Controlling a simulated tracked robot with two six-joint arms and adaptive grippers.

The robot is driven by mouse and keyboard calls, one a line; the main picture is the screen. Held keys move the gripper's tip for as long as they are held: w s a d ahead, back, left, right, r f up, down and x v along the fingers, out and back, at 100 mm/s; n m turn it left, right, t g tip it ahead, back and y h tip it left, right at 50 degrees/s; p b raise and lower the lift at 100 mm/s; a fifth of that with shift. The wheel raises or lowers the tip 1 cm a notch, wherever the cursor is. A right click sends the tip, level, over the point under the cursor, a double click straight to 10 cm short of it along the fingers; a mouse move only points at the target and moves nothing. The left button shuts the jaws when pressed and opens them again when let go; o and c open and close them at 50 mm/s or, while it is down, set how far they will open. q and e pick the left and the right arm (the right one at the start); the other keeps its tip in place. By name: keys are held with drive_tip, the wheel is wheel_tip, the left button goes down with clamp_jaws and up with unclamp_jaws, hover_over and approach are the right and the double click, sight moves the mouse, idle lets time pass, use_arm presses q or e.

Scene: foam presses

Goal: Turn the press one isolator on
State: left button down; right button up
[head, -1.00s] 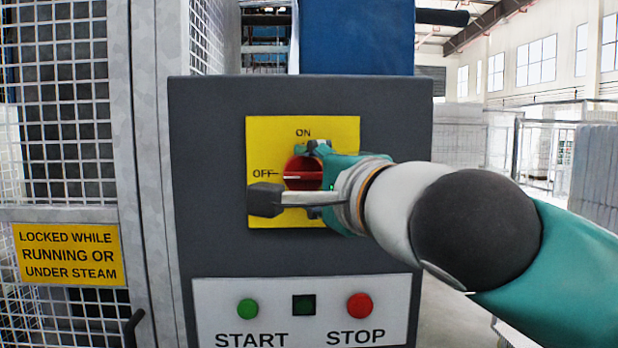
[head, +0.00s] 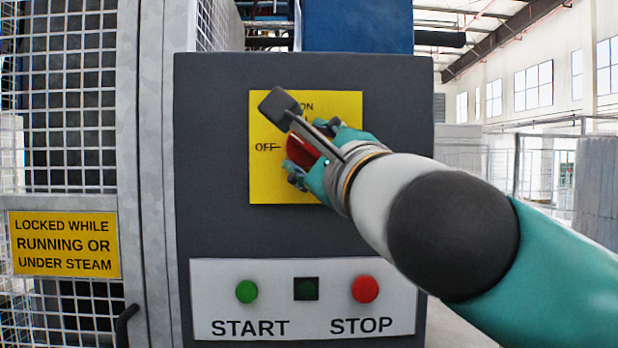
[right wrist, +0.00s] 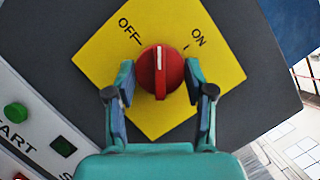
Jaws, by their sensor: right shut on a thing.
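The isolator is a red rotary knob (head: 303,152) on a yellow plate (head: 265,185) marked OFF at the left and ON at the top. My right gripper (head: 312,153) is shut on the knob, with a finger on each side, and its wrist is tilted. In the right wrist view the knob (right wrist: 160,72) sits between the fingers of the gripper (right wrist: 160,78). Its white line lies between the OFF and ON marks, at neither one. My wrist camera partly covers the ON label in the head view. My left gripper is not in view.
Below the plate, a white panel (head: 230,310) carries a green START button (head: 246,292), a dark square indicator (head: 306,289) and a red STOP button (head: 365,289). A mesh guard (head: 65,140) with a yellow warning sign (head: 64,244) stands at left.

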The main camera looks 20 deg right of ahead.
drive_tip(key=m+h+b, duration=0.1)
drive_tip(key=m, duration=0.1)
drive_tip(key=f+m+h+b, duration=0.1)
drive_tip(key=m+b, duration=0.1)
drive_tip(key=m, duration=0.1)
drive_tip(key=m+t+h+b, duration=0.1)
drive_tip(key=m+b, duration=0.1)
drive_tip(key=shift+w+a+f, duration=0.15)
drive_tip(key=shift+w+a, duration=0.05)
drive_tip(key=shift+a, duration=0.1)
drive_tip(key=m+h+b, duration=0.1)
drive_tip(key=m+h, duration=0.1)
drive_tip(key=m, duration=0.2)
drive_tip(key=shift+a, duration=0.1)
drive_tip(key=shift+r+m+h+b, duration=0.2)
drive_tip(key=shift+m+h+b, duration=0.65)
drive_tip(key=shift+m, duration=0.95)
drive_tip(key=shift+r, duration=0.1)
drive_tip(key=o, duration=1.2)
drive_tip(key=shift+c, duration=0.2)
drive_tip(key=shift+r, duration=0.1)
drive_tip(key=shift+s, duration=0.1)
